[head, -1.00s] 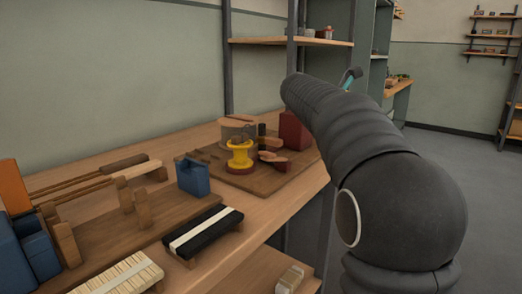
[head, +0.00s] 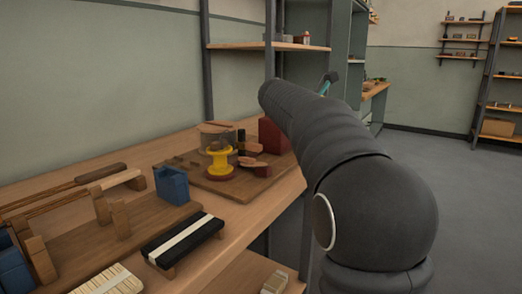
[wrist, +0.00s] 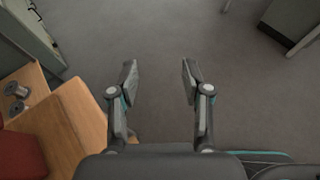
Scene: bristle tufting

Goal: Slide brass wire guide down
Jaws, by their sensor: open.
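My gripper (wrist: 159,78) is open and empty in the wrist view, over bare grey floor. A yellow spool (head: 219,160) stands upright on a brown board (head: 205,180) at the far end of the bench. I cannot pick out the brass wire guide for certain in either view. My gripper is apart from the spool and the board.
The wooden bench (head: 240,222) carries a blue holder (head: 172,184) and a black brush (head: 182,238) with a pale strip. A dark red block (head: 272,136) stands behind the spool. In the wrist view, grey metal spools (wrist: 17,98) sit at the left. Open floor lies right.

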